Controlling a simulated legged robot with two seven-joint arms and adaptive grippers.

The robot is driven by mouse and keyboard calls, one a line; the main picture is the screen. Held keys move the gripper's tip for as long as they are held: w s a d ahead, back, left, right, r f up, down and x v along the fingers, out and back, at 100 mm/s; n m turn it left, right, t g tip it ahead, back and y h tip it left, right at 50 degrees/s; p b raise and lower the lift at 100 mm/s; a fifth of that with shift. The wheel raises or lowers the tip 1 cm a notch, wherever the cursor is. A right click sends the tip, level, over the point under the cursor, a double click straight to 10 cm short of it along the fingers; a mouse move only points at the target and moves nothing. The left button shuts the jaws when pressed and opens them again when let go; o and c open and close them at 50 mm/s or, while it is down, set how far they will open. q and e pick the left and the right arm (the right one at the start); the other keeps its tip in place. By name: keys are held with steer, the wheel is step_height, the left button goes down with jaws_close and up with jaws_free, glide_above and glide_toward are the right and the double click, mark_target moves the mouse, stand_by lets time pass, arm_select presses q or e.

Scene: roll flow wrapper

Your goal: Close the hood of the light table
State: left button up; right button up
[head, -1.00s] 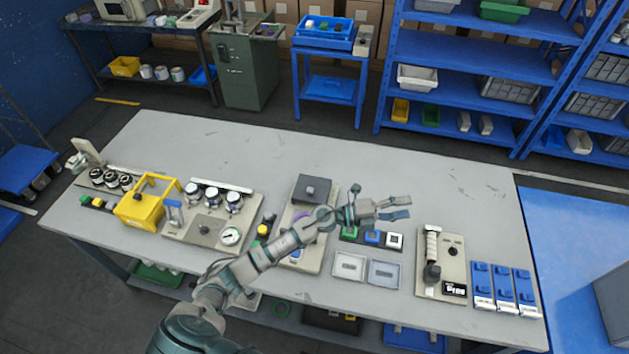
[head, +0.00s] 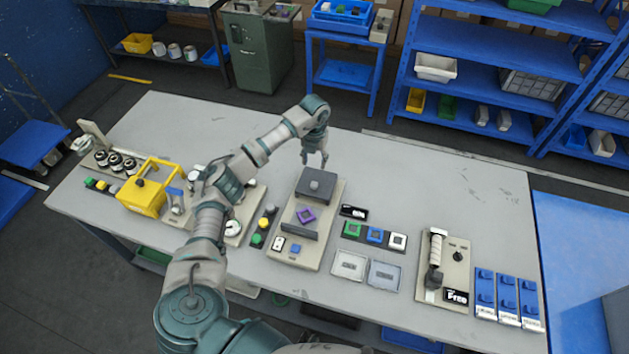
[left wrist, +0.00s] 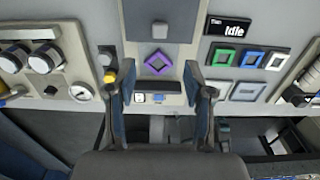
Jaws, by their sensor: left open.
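The light table (head: 285,254) is a beige unit at the middle of the bench. Its hood (head: 308,194), a dark grey panel with a grey knob (head: 315,185), is at the unit's far end. A purple square frame (head: 305,215) shows uncovered in front of it, with a dark bar (head: 299,231) nearer me. My left gripper (head: 315,161) points down just beyond the hood, open and empty. In the left wrist view the hood (left wrist: 160,31) and purple frame (left wrist: 159,62) show between and beyond the open fingers. My right gripper is not in view.
A display (head: 354,212) and coloured square buttons (head: 375,235) sit right of the unit, with two shallow trays (head: 384,274) nearer me. A yellow box (head: 147,188) and gauge panel stand left. The bench (head: 420,185) is clear at the back right.

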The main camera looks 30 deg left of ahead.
mark_target(314, 183)
arm_select(q)
step_height(314, 183, down, 12)
steer(key=shift+a+f+p, duration=0.15)
steer(key=shift+p, duration=0.25)
steer(key=shift+c, duration=1.2)
jaws_close()
